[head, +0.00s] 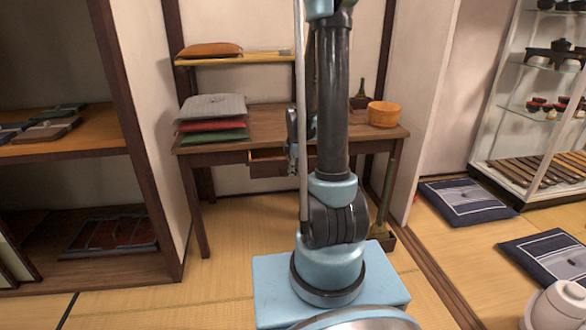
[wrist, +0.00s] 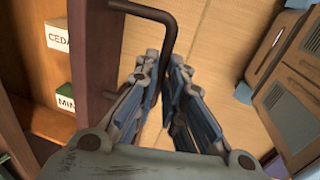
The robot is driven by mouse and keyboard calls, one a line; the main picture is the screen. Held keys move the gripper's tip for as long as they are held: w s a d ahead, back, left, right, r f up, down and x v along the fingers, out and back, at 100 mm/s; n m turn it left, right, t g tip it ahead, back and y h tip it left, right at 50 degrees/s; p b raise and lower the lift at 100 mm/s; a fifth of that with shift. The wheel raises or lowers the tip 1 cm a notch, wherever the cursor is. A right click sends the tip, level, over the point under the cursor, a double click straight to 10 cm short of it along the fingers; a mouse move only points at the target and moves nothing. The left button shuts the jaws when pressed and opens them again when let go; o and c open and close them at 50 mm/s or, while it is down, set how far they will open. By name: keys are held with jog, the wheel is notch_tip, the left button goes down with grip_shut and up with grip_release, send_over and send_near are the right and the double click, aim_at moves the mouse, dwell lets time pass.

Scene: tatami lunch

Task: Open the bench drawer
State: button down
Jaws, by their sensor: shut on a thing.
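The bench drawer (head: 267,167) sits under the wooden bench (head: 262,118) in the head view and is partly pulled out; its lighter inside shows above the front. In the wrist view the drawer front (wrist: 90,45) is a dark panel, with the drawer's inside to its left. A dark bar handle (wrist: 172,25) stands out from the front. My gripper (wrist: 165,70) is shut on the handle, which runs down between the two fingers. In the head view my gripper (head: 292,155) is at the drawer front, and my arm hides the drawer's right part.
Boxes labelled "CEDA" (wrist: 60,38) and "MIN" (wrist: 68,98) lie in the drawer. Folded cushions (head: 212,118) and an orange tub (head: 383,114) stand on the bench. Tatami floor (head: 235,225) is clear in front. Floor cushions (head: 468,200) and a glass cabinet (head: 540,100) are at right.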

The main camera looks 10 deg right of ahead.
jog(key=c, duration=1.7)
grip_release()
jog(key=shift+s+r, duration=0.35)
jog(key=shift+r, duration=1.6)
jog(key=shift+s+r, duration=0.3)
jog(key=shift+r, duration=1.65)
jog(key=shift+s+r, duration=0.35)
jog(key=shift+r, duration=1.6)
